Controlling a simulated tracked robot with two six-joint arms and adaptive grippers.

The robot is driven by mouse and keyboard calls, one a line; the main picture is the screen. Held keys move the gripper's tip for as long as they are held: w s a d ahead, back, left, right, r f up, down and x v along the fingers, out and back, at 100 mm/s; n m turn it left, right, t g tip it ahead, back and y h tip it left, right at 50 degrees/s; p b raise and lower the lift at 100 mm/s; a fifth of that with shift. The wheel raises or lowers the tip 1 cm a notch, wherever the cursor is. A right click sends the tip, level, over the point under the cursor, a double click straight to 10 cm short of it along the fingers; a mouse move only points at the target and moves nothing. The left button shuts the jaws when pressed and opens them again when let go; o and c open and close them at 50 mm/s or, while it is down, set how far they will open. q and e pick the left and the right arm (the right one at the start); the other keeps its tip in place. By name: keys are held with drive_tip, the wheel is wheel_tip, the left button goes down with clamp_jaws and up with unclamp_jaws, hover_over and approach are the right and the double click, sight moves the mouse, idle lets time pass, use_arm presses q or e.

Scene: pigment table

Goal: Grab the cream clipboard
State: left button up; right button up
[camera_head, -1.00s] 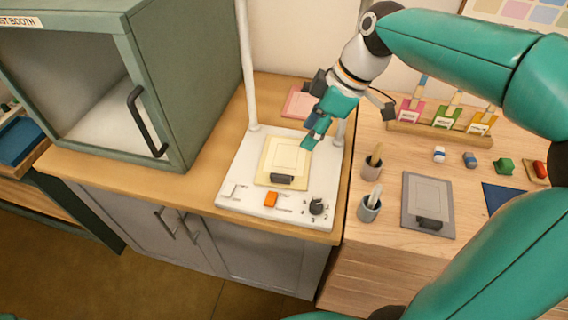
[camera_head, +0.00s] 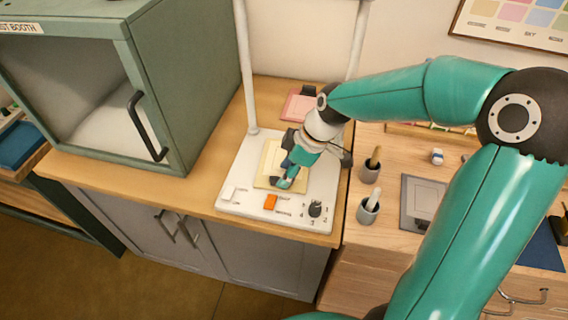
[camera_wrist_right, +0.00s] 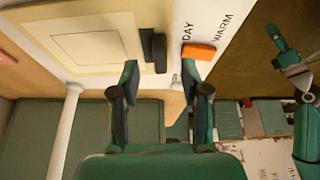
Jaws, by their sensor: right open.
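The cream clipboard (camera_head: 267,157) lies flat on the white base of a stand. My right gripper (camera_head: 288,184) is over the clipboard's front part. In the right wrist view its fingers (camera_wrist_right: 160,80) are apart with nothing between them, close to the clip; contact cannot be told. Another teal arm, apparently with my left gripper (camera_wrist_right: 290,62), shows small at the right of that view; its jaws are unclear.
The white base (camera_head: 235,178) has an orange switch (camera_head: 270,202), a black knob (camera_head: 315,208) and upright posts. A pink clipboard (camera_head: 298,106) lies behind. A green booth (camera_head: 190,90) stands left.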

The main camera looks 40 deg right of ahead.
drive_tip(key=x, duration=0.3)
drive_tip(key=shift+f, duration=0.15)
drive_tip(key=shift+c, duration=0.2)
clamp_jaws()
